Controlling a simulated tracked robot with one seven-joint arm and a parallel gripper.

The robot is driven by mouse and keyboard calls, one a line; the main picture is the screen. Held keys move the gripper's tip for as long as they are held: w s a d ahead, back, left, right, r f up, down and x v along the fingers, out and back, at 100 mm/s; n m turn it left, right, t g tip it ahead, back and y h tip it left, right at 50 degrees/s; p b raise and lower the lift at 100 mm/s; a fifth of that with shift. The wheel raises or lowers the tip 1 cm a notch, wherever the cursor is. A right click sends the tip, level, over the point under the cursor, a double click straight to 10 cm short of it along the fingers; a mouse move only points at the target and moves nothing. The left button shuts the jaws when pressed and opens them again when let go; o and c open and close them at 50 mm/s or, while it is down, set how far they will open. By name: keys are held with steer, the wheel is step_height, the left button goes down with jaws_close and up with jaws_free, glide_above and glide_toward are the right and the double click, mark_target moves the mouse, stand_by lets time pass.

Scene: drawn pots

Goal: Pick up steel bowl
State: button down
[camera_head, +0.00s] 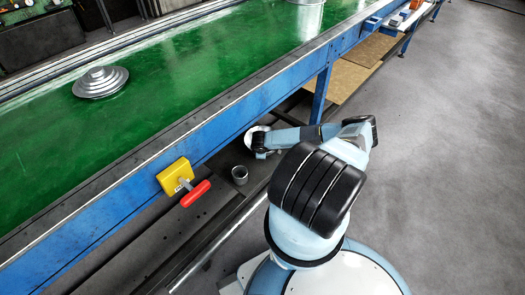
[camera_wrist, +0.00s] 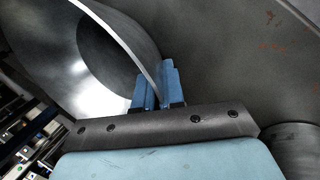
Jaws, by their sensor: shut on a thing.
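In the wrist view, a large shiny steel bowl (camera_wrist: 85,75) fills the upper left, with its rim running between the blue fingers of my gripper (camera_wrist: 158,86). My gripper is shut on that rim. In the head view, part of the bowl (camera_head: 253,136) shows as a small pale round shape at the end of my arm, low beside the blue conveyor frame. My gripper (camera_head: 262,152) is there too, but its fingers are too small to make out. Most of the bowl is hidden by my gripper in the head view.
A green conveyor belt (camera_head: 170,85) with a blue side rail runs diagonally. A stepped steel piece (camera_head: 100,82) and a metal bucket (camera_head: 307,17) stand on it. A yellow box with a red handle (camera_head: 195,193) juts from the rail. A small metal cup (camera_head: 239,175) stands below. Grey floor is clear at right.

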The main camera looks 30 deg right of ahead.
steer(key=shift+r, duration=0.5)
step_height(320, 180, up, 2)
steer(key=shift+d+r, duration=0.1)
steer(key=s+a+r, duration=0.7)
steer(key=s+r, duration=0.2)
steer(key=s, duration=0.3)
steer(key=shift+s+r, duration=0.15)
steer(key=shift+r, duration=0.25)
steer(key=shift+d, duration=0.1)
